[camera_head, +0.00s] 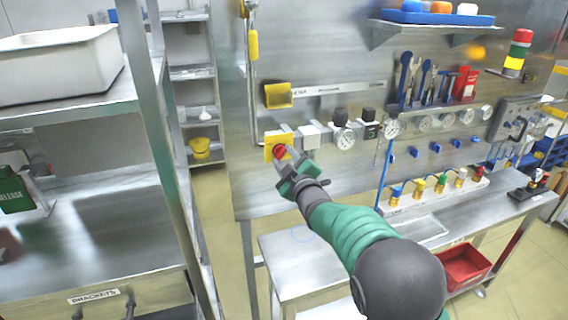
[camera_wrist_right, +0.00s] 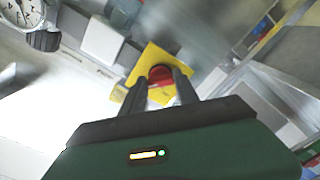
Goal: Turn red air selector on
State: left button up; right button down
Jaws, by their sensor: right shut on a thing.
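The red air selector (camera_head: 279,151) is a red knob on a yellow square plate (camera_head: 270,140), mounted on the steel wall panel left of the gauges. It also shows in the right wrist view (camera_wrist_right: 160,74), between my fingertips. My right gripper (camera_head: 283,162) reaches it from the front and is shut on the red knob; its two dark fingers (camera_wrist_right: 162,92) sit on either side of it. The fingers hide part of the knob, so I cannot tell its exact turn. My left gripper is not in view.
A white box (camera_head: 310,135) and a pressure gauge (camera_head: 344,138) sit just right of the selector. A yellow block (camera_head: 278,95) is above it. A steel bench (camera_head: 300,262) stands below. A metal shelf post (camera_head: 160,120) stands to the left.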

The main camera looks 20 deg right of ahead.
jog(key=shift+s+f+m, duration=0.1)
jog(key=shift+f+m, duration=0.2)
jog(key=shift+f, duration=0.3)
jog(key=c, duration=1.2)
grip_release()
jog(key=shift+o, duration=1.4)
jog(key=shift+r, duration=0.1)
jog(key=shift+d+r, duration=0.1)
jog(key=shift+r, duration=0.05)
